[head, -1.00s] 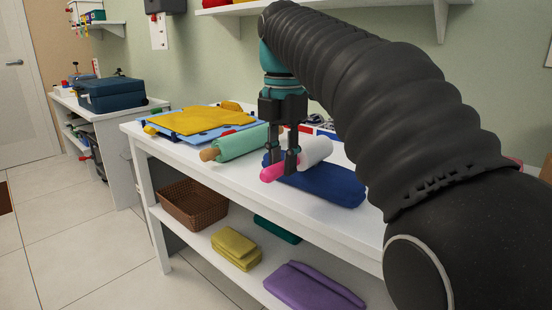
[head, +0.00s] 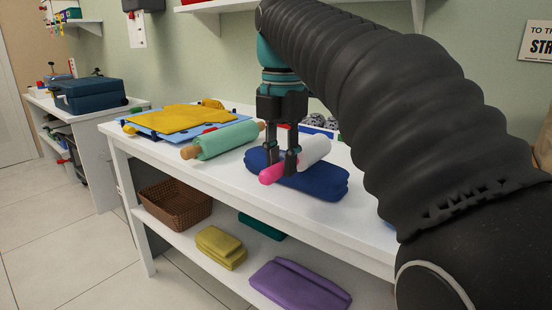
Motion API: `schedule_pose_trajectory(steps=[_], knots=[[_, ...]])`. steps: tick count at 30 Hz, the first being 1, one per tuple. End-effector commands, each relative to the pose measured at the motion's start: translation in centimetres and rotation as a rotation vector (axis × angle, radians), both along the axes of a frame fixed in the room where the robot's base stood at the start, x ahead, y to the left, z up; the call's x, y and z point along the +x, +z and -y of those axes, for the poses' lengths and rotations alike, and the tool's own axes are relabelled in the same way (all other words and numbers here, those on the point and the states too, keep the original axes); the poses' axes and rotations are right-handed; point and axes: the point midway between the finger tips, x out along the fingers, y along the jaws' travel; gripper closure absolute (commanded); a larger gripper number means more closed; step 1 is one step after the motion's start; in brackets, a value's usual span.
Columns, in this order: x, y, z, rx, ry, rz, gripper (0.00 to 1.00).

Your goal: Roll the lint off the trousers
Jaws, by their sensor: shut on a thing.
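The lint roller has a pink handle (head: 272,173) and a white roll (head: 314,150). My gripper (head: 281,170) points down and is shut on the lint roller near where the handle meets the roll. The dark blue folded trousers (head: 318,182) lie on the white table below it. The roll is over the far part of the trousers; I cannot tell whether it touches them. The fingers hide part of the roller and trousers. No lint can be made out at this size.
A green rolling pin-like roll (head: 226,140) lies left of the trousers, and a yellow garment (head: 180,119) lies on a blue board behind it. The lower shelf holds a brown basket (head: 174,205), a yellow folded cloth (head: 220,247) and a purple one (head: 299,284). Clear tabletop shows right of the trousers.

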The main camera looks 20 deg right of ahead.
Motion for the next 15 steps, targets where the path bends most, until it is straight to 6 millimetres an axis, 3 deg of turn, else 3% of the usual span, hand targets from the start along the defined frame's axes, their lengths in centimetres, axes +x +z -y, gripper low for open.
schedule_pose_trajectory(steps=[15], knots=[[-1.9,-0.2,1.4,0.0,-0.001,0.0,1.0]])
